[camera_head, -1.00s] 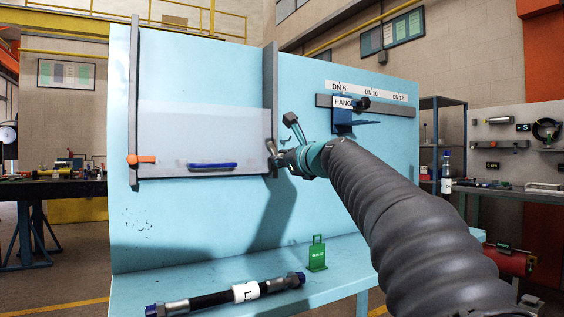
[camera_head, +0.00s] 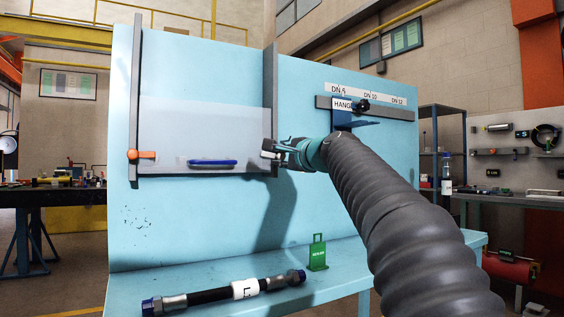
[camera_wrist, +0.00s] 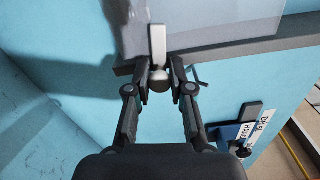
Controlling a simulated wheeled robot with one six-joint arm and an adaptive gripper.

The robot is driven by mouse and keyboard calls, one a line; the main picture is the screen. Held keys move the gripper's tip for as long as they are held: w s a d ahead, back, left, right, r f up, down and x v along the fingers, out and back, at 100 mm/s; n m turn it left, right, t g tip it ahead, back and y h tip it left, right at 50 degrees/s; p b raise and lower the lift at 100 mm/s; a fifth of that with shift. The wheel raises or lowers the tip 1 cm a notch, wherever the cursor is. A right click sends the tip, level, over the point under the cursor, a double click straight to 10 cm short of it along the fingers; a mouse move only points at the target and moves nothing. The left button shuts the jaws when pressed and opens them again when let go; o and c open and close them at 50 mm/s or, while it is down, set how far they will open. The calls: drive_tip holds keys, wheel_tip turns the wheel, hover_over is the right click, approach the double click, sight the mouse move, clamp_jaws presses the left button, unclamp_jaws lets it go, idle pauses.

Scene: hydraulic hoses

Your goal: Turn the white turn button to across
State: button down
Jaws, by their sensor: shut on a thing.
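The white turn button (camera_wrist: 157,42) shows in the wrist view as a pale bar sticking out past my fingertips, over the edge of the clear panel (camera_wrist: 205,22). In the head view its white end (camera_head: 267,154) points left from the right grey post (camera_head: 270,100), lying roughly level across it. My gripper (camera_wrist: 158,74) is shut on the button near its dark round pivot. It also shows in the head view (camera_head: 274,152), reaching in from the right. The fingers hide part of the button.
An orange turn button (camera_head: 141,155) lies level on the left post. The panel has a blue handle (camera_head: 212,162). A blue hanger (camera_head: 345,115) stands out to the right.

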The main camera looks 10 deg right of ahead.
drive_tip(key=shift+n, duration=0.8)
drive_tip(key=shift+b, duration=0.3)
drive_tip(key=c, duration=1)
unclamp_jaws()
drive_tip(key=v, duration=1.2)
